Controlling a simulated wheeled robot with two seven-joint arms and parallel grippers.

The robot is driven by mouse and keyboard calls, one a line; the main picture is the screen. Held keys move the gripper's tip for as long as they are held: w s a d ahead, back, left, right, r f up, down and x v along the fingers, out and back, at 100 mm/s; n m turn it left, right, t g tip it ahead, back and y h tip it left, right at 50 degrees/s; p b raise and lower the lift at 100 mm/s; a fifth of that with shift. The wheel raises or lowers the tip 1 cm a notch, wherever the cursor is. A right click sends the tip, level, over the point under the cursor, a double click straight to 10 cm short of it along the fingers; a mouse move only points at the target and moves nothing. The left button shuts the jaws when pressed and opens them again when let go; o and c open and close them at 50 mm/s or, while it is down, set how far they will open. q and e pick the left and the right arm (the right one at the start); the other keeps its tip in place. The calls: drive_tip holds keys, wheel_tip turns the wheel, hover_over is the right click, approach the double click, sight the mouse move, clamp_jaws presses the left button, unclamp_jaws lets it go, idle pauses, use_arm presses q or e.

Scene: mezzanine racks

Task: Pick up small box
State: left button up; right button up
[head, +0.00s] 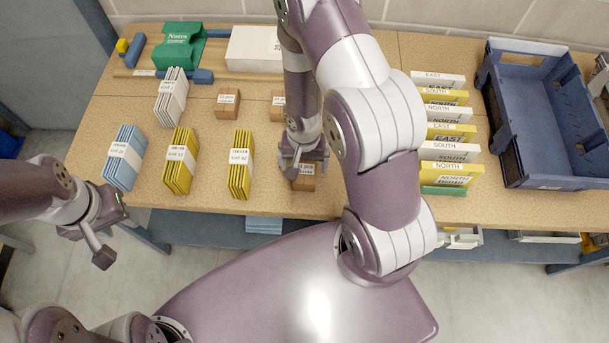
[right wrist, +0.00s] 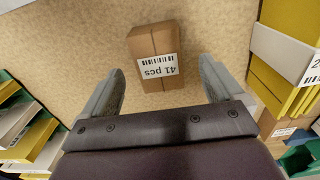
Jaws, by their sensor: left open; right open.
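A small brown cardboard box (right wrist: 153,45) with a white "41 pcs" label lies on the tabletop in the right wrist view. It also shows in the head view (head: 303,184), partly hidden under my right gripper (head: 305,165). The fingers of my right gripper (right wrist: 161,68) are open and empty, with the box ahead of and partly between their tips. Two more small brown boxes stand on the table, one at the left (head: 228,103) and one (head: 278,106) partly covered by my right arm. My left gripper (head: 112,240) is open and empty, off the table's front left.
Blue (head: 124,158), yellow (head: 180,162) and white (head: 171,97) card bundles stand left. A yellow bundle (head: 240,165) is beside the right gripper. Labelled cards (head: 445,135) and a blue tray (head: 500,130) stand right. A green box (head: 178,48) and white box (head: 252,48) sit behind.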

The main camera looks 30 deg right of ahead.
sight(306, 168)
drive_tip(key=f+b, duration=0.1)
drive_tip(key=f, duration=0.2)
drive_tip(key=f+b, duration=0.1)
drive_tip(key=f, duration=0.1)
drive_tip(key=shift+w+d+b, duration=0.1)
drive_tip(key=shift+d+b, duration=0.2)
drive_tip(key=shift+f, duration=0.15)
drive_tip(key=shift+a, duration=0.15)
drive_tip(key=c, duration=1.1)
